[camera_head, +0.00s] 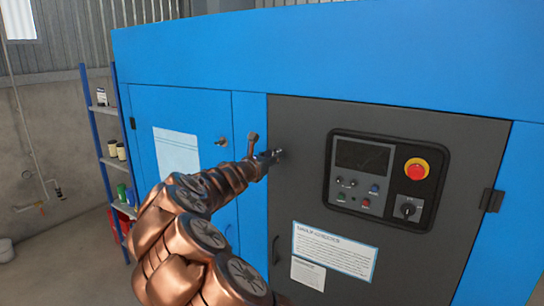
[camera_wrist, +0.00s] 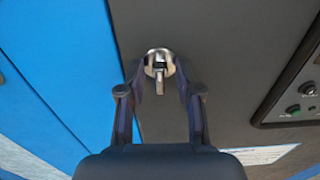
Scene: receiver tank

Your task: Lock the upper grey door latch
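The upper grey door latch (camera_wrist: 159,64) is a shiny metal knob with a short tab, near the left edge of the dark grey door (camera_head: 300,130). In the wrist view its tab points down in the picture. My gripper (camera_wrist: 158,76) is open, with one finger on each side of the latch and a gap between each finger and the tab. In the head view my gripper (camera_head: 270,156) is at the door's upper left edge and hides most of the latch. I cannot tell if the fingertips touch the door.
A control panel (camera_head: 387,176) with a red emergency button (camera_head: 416,169) is right of my gripper. The blue door (camera_head: 150,115) to the left has its own latch (camera_head: 221,142). A black handle (camera_head: 275,250) is lower on the grey door. A shelf (camera_head: 103,150) stands far left.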

